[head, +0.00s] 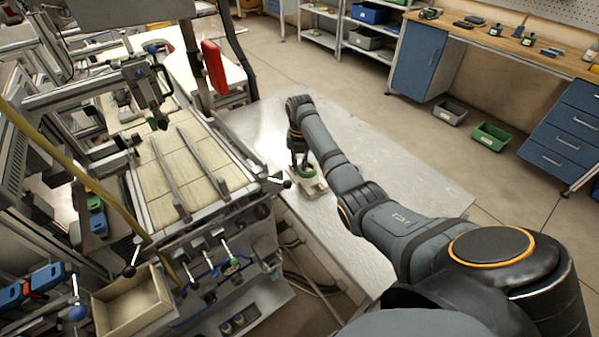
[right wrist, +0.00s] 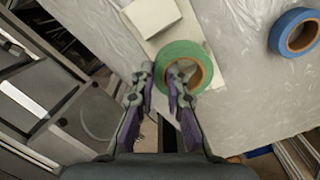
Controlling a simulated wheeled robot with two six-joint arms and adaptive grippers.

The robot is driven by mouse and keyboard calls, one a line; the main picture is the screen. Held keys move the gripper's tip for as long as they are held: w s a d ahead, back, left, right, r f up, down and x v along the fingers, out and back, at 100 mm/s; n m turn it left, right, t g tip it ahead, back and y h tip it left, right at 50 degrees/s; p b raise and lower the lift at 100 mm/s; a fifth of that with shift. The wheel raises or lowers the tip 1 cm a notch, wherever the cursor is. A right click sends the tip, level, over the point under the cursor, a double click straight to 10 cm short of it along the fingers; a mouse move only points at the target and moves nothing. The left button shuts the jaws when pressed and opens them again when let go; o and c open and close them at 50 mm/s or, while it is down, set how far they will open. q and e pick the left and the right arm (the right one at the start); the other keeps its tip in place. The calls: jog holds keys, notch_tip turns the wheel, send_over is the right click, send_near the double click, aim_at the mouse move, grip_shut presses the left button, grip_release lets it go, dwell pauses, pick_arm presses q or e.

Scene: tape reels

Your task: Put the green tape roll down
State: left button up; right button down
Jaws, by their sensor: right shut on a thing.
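The green tape roll (head: 306,171) is at the left side of the metal table, over a pale flat board (head: 315,189). My right gripper (head: 299,160) points down at it. In the right wrist view the green roll (right wrist: 202,49) lies flat-side up, with one finger in its hole and the other outside its rim. My right gripper (right wrist: 161,78) is shut on the roll's wall. I cannot tell whether the roll touches the board. My left gripper is not in view.
A blue tape roll (right wrist: 275,31) lies on the table to the right in the right wrist view. A small white block (right wrist: 150,14) sits on the board. The metal table (head: 400,170) is largely clear. A machine with rails (head: 165,165) stands close on the left.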

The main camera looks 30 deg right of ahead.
aim_at(299, 166)
jog(key=f, duration=0.2)
jog(key=f+p, duration=0.1)
jog(key=shift+w+d+f, duration=0.1)
jog(key=shift+w+f, duration=0.05)
jog(key=shift+w, duration=0.1)
jog(key=shift+f, duration=0.55)
jog(key=c, duration=1.4)
grip_release()
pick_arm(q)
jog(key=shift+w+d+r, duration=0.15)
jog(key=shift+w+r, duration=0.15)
pick_arm(e)
jog(key=shift+o, duration=0.2)
